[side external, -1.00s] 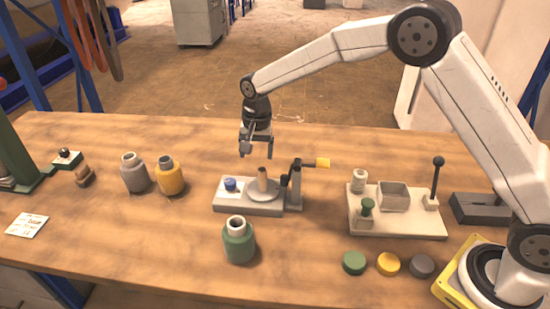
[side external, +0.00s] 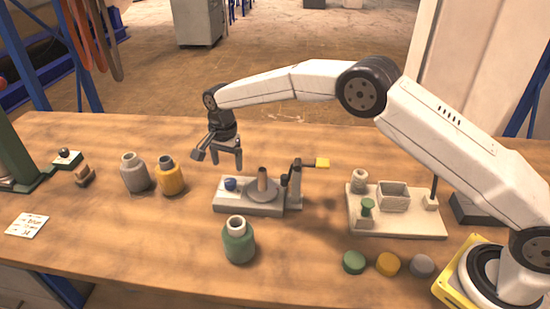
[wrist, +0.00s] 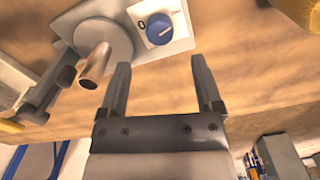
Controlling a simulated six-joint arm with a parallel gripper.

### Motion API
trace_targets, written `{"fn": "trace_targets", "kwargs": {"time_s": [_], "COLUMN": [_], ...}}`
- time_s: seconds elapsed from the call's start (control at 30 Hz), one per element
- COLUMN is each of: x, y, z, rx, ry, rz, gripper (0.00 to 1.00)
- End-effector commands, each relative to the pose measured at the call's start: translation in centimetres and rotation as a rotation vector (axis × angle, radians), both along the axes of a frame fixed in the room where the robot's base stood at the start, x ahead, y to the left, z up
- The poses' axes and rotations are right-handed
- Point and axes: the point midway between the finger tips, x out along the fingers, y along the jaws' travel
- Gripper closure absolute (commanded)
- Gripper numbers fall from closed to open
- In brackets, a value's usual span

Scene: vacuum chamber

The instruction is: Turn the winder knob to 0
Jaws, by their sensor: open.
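The winder (side external: 246,208) is a grey base on the wooden table, with a round disc, an upright copper-brown spindle (side external: 262,179) and a crank with a yellow handle (side external: 322,163). Its blue winder knob (side external: 230,184) sits at the left end of the base. In the wrist view the knob (wrist: 160,29) has a light pointer line, and a dark 0 mark is on the plate at its left; the pointer is not on the 0. My gripper (side external: 220,158) is open and empty, above and behind the knob. In the wrist view its fingers (wrist: 160,65) point toward the knob, apart from it.
Grey (side external: 134,173) and yellow (side external: 169,176) bottles stand left of the winder, and a green bottle (side external: 238,241) stands in front. A cream fixture (side external: 400,222) with a lever is at right. Coloured caps (side external: 388,264) lie near the front edge.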

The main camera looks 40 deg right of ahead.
Motion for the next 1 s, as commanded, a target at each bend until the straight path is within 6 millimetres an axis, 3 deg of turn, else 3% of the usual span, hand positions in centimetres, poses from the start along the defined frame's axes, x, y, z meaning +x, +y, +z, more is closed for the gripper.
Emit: {"fn": "trace_targets", "kwargs": {"time_s": [0.6,1.0], "x": [-0.1,0.0], "y": [0.0,0.0], "z": [-6.5,-7.4], "rx": [0.000,0.001], "ry": [0.002,-0.001], "rz": [0.001,0.001], "gripper": [0.16,0.16]}}
